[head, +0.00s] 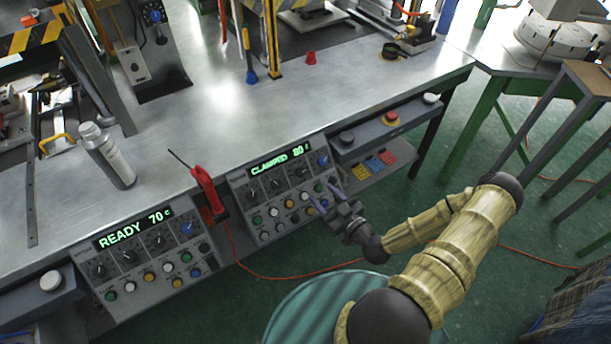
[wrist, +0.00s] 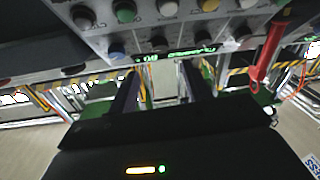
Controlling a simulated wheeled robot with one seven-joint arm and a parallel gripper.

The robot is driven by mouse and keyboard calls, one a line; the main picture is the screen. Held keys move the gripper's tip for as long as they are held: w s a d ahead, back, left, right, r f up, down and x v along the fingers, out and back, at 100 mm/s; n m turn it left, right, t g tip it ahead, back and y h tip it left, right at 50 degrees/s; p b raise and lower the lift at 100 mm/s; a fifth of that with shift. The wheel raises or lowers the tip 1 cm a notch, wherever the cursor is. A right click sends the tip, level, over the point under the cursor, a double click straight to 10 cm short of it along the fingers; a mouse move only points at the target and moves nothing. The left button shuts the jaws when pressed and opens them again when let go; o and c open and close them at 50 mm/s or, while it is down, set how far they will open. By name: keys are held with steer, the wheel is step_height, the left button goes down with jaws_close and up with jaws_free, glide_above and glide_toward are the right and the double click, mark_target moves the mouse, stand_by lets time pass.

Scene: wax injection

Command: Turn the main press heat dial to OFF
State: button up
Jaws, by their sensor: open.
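The right control panel (head: 262,217) has a green display (head: 281,159) reading CLAMPED 80 c. Below it are a row of black dials (head: 278,184), a blue dial (head: 323,160) and rows of coloured buttons. The labels are too small to read, so I cannot tell which dial is the heat dial or where it points. My gripper (head: 327,197) is open and empty at the panel's lower right, near its buttons; contact is unclear. In the wrist view, my gripper's dark fingers (wrist: 160,80) are spread below the upside-down panel (wrist: 112,17).
A left panel (head: 149,285) reads READY 70 c. A red soldering-iron-like tool (head: 207,190) stands between the panels, its orange cable hanging below. A grey box with a red button (head: 391,118) is at right. A bottle (head: 107,156) stands on the metal bench (head: 230,115).

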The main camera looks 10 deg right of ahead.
mark_target(302, 174)
steer(key=x, duration=0.9)
steer(key=shift+w+p, duration=0.2)
steer(key=shift+p, duration=0.2)
steer(key=shift+c, duration=0.4)
steer(key=c, duration=0.9)
